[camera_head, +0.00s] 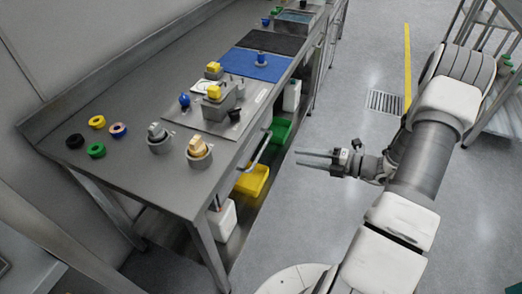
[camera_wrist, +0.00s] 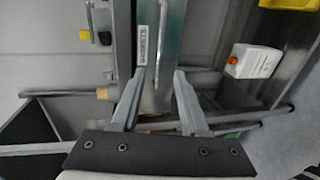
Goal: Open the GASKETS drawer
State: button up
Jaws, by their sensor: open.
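A drawer front (camera_wrist: 180,30) under the steel bench fills the upper middle of the wrist view. A slim bar handle (camera_wrist: 163,20) runs along it; the handle also shows in the head view (camera_head: 261,150) below the bench edge. A small white label (camera_wrist: 143,45) sits beside the handle, its text too small to read. The drawer appears shut. My gripper (camera_head: 300,158) is open and empty in the aisle to the right of the handle, apart from it. In the wrist view the gripper's fingers (camera_wrist: 158,75) point toward the drawer front and handle.
The bench top (camera_head: 130,165) holds coloured rings, knobs and a blue mat (camera_head: 252,66). Below it stand a yellow bin (camera_head: 253,181), a green bin (camera_head: 281,130) and a white container (camera_head: 222,218). The aisle floor is clear; a shelf rack (camera_head: 492,100) stands at right.

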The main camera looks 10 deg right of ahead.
aim_at(262, 149)
jog(key=b+x, duration=0.2)
jog(key=x, duration=1.2)
grip_shut()
dwell(1.0)
